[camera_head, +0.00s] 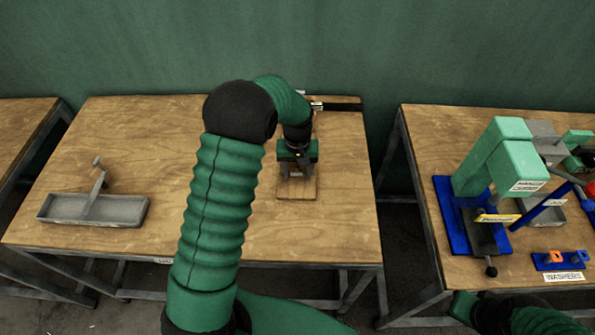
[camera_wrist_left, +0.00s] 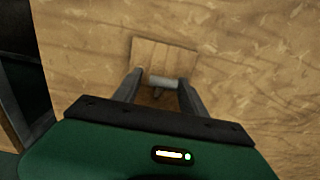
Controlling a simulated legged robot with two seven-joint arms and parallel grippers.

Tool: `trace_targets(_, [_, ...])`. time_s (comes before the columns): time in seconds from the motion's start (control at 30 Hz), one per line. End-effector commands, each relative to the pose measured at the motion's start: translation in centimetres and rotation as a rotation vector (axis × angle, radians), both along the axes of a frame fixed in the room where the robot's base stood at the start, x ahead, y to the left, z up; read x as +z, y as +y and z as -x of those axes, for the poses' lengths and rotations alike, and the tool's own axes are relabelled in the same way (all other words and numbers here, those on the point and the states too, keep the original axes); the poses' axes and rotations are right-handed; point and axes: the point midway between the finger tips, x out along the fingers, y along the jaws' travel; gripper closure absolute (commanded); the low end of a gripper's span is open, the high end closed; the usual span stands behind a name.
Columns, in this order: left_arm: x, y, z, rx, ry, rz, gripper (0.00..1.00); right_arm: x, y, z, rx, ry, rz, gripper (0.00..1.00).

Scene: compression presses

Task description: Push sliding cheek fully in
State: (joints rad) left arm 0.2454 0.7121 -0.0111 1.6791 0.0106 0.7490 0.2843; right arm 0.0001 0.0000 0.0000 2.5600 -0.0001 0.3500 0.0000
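A small light wooden board (camera_head: 297,193) lies on the middle table, and it also shows in the left wrist view (camera_wrist_left: 165,51). My left gripper (camera_head: 296,174) points down over the board. Contact with the bar cannot be made out.
A grey tray (camera_head: 123,211) with an upright lever stands at the left of the middle table (camera_head: 110,140). A dark strip (camera_head: 340,105) lies at its back edge. A green press (camera_head: 500,155) on a blue base and a WASHERS label (camera_head: 563,277) are on the right table.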

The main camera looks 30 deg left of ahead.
Motion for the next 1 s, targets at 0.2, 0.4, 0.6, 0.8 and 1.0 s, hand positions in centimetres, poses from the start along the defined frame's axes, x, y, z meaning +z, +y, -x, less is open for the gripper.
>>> trace_targets(0.2, [0.00,0.05,0.00,0.001,0.000,0.000,0.81,0.00,0.00,0.00,0.000,0.000,0.000,0.64])
trace_targets(0.4, [0.00,0.09,-0.01,0.001,0.000,0.000,1.00,0.00,0.00,0.00,0.000,0.000,0.000,0.64])
trace_targets(0.6, [-0.02,0.10,0.00,0.002,0.001,-0.001,1.00,-0.01,0.00,0.00,0.000,0.000,0.000,0.64])
trace_targets(0.8, [-0.04,0.11,0.02,0.002,0.001,0.000,1.00,-0.01,0.00,0.00,0.000,0.000,0.000,0.64])
trace_targets(1.0, [-0.05,0.12,0.04,0.002,0.001,0.000,1.00,-0.02,0.00,0.00,0.000,0.000,0.000,0.64])
